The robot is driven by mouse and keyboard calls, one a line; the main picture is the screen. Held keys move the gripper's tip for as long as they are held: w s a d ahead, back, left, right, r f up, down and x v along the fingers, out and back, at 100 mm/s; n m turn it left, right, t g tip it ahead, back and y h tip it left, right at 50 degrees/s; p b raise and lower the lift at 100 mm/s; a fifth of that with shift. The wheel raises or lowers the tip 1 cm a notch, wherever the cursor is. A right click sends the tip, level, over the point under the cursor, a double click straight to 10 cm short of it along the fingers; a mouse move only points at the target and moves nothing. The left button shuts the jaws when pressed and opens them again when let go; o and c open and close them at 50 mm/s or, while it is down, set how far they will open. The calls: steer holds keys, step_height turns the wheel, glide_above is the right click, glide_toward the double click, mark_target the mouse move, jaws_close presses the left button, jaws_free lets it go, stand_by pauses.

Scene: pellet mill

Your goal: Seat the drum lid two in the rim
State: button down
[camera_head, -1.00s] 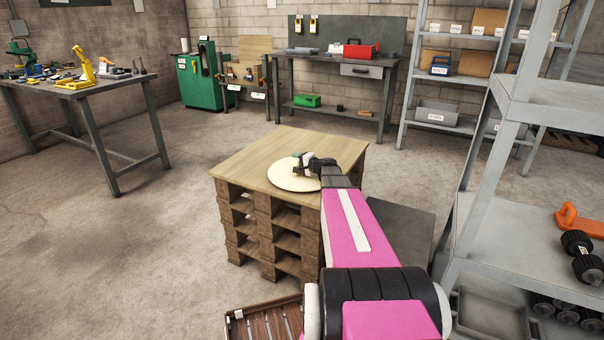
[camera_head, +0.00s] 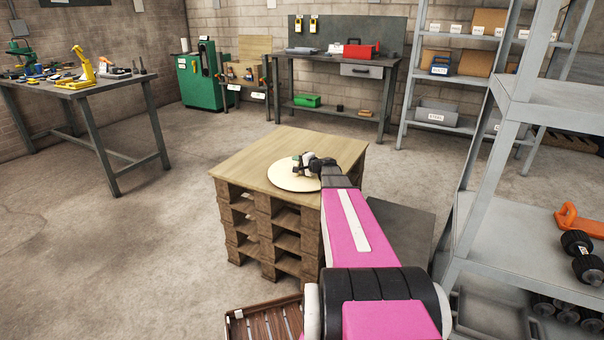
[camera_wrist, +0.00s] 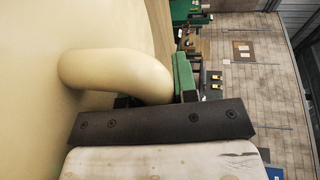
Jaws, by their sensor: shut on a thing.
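The drum lid (camera_head: 285,181) is a flat, round, cream disc. It lies level at, or just above, the wooden top (camera_head: 240,172) of the pallet stack, close to its right side. My gripper (camera_head: 301,165) is over the lid and shut on its handle. In the wrist view the lid (camera_wrist: 40,125) fills the left side, and its thick curved handle (camera_wrist: 115,72) runs to a green finger pad (camera_wrist: 185,77). The rim is not visible in either view. I cannot tell whether the lid touches anything beneath it.
A grey shelf unit (camera_head: 545,95) stands close on the right. A slatted brown crate (camera_head: 265,322) is low in front. A workbench with tools (camera_head: 75,85) stands at the left, another (camera_head: 340,57) against the back wall. The floor left of the pallets is clear.

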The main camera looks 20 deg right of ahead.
steer(key=shift+r, duration=0.2)
step_height(320, 180, up, 7)
steer(key=shift+f, duration=0.2)
stand_by(1.3)
stand_by(0.3)
